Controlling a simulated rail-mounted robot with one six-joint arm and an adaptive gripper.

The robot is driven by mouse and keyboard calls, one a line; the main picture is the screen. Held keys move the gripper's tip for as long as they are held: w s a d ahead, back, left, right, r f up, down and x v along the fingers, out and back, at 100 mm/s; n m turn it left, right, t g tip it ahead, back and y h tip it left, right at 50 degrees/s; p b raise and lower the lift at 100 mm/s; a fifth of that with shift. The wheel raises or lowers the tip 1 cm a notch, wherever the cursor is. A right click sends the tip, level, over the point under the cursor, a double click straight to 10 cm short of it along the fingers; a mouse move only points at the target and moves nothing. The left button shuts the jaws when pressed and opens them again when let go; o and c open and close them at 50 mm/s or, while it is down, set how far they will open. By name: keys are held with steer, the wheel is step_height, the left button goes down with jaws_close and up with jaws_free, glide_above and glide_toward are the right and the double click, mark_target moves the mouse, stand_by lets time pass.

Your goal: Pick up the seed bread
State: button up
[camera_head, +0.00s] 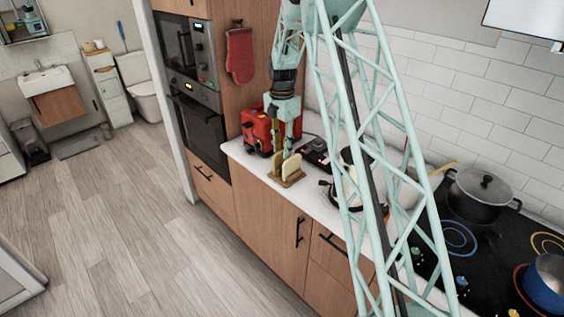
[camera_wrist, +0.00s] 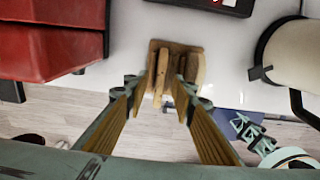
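A small wooden board (camera_wrist: 176,44) stands on the white counter, with bread slices upright on it. It also shows in the head view (camera_head: 288,182). A browner slice, seemingly the seed bread (camera_wrist: 162,72), is between the fingertips of my gripper (camera_wrist: 165,78). My gripper points down over the board in the head view (camera_head: 284,150). Its fingers are apart, one on each side of the browner slice. I cannot tell whether they touch it.
A red appliance (camera_head: 268,130) stands close to the left of the board, also in the wrist view (camera_wrist: 50,40). A white kettle (camera_head: 350,180) is to the right. A black pot (camera_head: 480,195) stands on the hob farther right. The counter's front edge is near the board.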

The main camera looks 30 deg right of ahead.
mark_target(282, 161)
steer(key=shift+f, duration=1.3)
steer(key=shift+c, duration=0.7)
jaws_close()
